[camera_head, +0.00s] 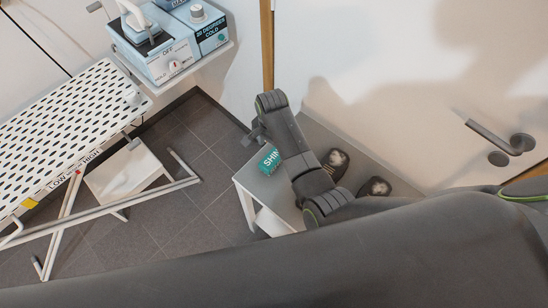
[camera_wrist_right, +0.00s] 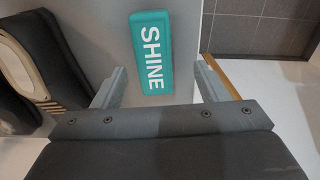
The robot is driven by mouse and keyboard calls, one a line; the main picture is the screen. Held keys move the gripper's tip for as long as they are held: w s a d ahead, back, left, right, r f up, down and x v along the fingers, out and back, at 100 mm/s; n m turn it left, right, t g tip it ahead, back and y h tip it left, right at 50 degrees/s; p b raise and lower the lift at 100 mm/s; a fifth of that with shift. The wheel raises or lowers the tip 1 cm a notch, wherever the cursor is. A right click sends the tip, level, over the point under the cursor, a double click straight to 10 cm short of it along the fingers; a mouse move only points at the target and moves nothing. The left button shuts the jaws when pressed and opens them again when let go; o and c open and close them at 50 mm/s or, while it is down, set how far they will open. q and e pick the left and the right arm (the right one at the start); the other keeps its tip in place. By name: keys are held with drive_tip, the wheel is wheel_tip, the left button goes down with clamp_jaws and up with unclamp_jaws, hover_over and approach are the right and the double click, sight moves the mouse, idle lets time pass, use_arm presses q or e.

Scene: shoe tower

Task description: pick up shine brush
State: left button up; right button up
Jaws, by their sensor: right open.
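The shine brush is a teal block with white "SHINE" lettering. In the head view the shine brush (camera_head: 269,160) lies on the grey top of a white stand (camera_head: 247,187), beside my right arm. In the right wrist view the shine brush (camera_wrist_right: 151,52) shows between and beyond the fingers. My right gripper (camera_head: 254,133) is at the end of the arm, above the brush; it also shows in the wrist view (camera_wrist_right: 160,85). Its two fingers are apart, with nothing held. Whether they touch the brush cannot be told. My left gripper is out of view.
Dark shoes (camera_head: 337,162) stand on the grey surface right of my arm; a shoe (camera_wrist_right: 42,62) also shows in the wrist view. An ironing board (camera_head: 70,125) and blue appliances (camera_head: 160,48) are at the left. A door handle (camera_head: 500,138) is at the right. Tiled floor is open left of the stand.

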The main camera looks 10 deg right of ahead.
sight(274, 156)
drive_tip(key=f, duration=0.3)
drive_tip(key=shift+s+d+f+p, duration=0.2)
drive_tip(key=shift+s+f+p, duration=0.15)
drive_tip(key=shift+s+f, duration=0.05)
drive_tip(key=shift+w+f, duration=0.1)
drive_tip(key=shift+f, duration=0.6)
drive_tip(key=c, duration=1.1)
